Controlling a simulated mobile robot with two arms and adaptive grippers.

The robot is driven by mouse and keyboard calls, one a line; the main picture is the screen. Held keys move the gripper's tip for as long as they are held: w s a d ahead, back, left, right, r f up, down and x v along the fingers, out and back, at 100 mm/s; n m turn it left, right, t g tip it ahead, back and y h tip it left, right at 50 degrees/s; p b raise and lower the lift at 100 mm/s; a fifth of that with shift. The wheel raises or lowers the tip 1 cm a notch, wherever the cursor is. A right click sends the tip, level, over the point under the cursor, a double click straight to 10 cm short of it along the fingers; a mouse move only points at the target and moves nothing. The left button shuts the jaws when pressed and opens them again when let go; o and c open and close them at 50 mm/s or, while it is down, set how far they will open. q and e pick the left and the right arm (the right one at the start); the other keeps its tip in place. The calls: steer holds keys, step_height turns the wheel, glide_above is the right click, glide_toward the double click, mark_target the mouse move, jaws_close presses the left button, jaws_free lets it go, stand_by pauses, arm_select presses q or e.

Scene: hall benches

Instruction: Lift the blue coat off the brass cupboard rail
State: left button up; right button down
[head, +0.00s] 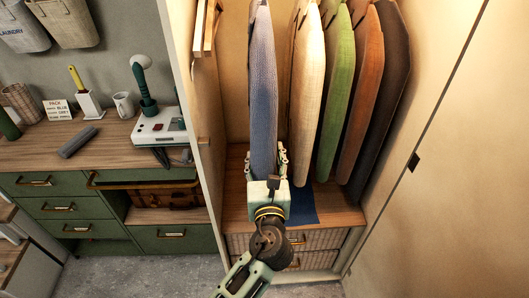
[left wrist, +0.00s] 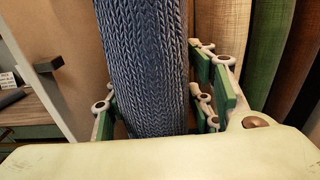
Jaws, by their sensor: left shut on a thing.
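The blue coat (head: 262,90) hangs edge-on at the left of the open cupboard. Its top runs out of the head view, and the rail is not visible. My left gripper (head: 267,152) is at the coat's lower part, with its fingers on either side and shut on it. In the left wrist view, the knitted blue coat (left wrist: 143,65) stands between the green-padded fingers of my left gripper (left wrist: 158,112). Its lower end is hidden behind the gripper. My right gripper is not in view.
A cream coat (head: 307,95), green coat (head: 340,85), rust coat (head: 364,95) and dark coat (head: 388,100) hang close on the right. The cupboard's left wall (head: 205,120) is near. A dark blue cloth (head: 301,207) lies on the wooden cupboard floor (head: 335,207).

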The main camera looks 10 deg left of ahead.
mark_target(266, 173)
arm_select(q)
steer(key=shift+p+v, duration=0.45)
steer(key=shift+v, duration=3.2)
steer(key=shift+r, duration=0.15)
